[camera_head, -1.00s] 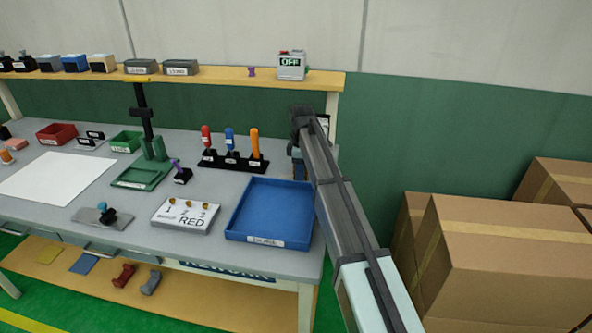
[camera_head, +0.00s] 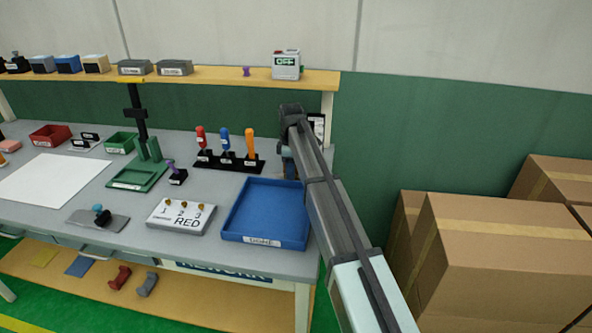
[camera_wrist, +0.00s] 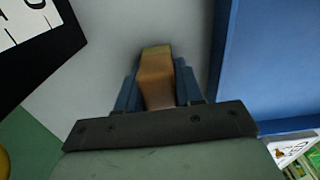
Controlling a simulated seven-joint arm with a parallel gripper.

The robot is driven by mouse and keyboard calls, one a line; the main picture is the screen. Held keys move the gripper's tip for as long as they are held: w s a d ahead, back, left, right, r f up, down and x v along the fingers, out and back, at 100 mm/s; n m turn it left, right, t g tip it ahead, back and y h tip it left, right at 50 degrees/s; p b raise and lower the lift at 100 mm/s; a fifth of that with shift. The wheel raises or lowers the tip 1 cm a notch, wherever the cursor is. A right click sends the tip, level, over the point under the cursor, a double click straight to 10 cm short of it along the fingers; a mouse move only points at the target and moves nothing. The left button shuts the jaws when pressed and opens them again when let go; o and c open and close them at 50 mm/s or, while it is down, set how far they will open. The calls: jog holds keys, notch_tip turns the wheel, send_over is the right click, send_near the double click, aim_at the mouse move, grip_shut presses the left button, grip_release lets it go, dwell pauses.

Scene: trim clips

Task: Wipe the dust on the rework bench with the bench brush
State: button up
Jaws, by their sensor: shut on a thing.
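My gripper (camera_wrist: 158,80) has blue fingers shut on a brown wooden piece, the bench brush (camera_wrist: 156,78), seen end-on in the wrist view. Its bristles are hidden. In the head view my gripper (camera_head: 287,160) is mostly hidden behind my arm, at the right end of the rework bench (camera_head: 215,185), beyond the blue tray. The brush cannot be made out there. I cannot make out any dust on the grey bench top in either view.
The blue tray (camera_head: 267,208) is close beside my gripper; its wall (camera_wrist: 222,60) shows in the wrist view. A black rack (camera_head: 229,160) with red, blue and orange tools stands left of my gripper. Cardboard boxes (camera_head: 480,250) stand right of the bench.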

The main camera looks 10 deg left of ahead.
jog(key=shift+a+f, duration=0.15)
jog(key=shift+a, duration=2)
jog(key=shift+a, duration=1.6)
jog(key=shift+r, duration=0.25)
jog(key=shift+r, duration=2.9)
jog(key=shift+r, duration=1.5)
jog(key=shift+f, duration=0.15)
send_over(270, 175)
jog(key=shift+d+f, duration=0.1)
jog(key=shift+f, duration=3.3)
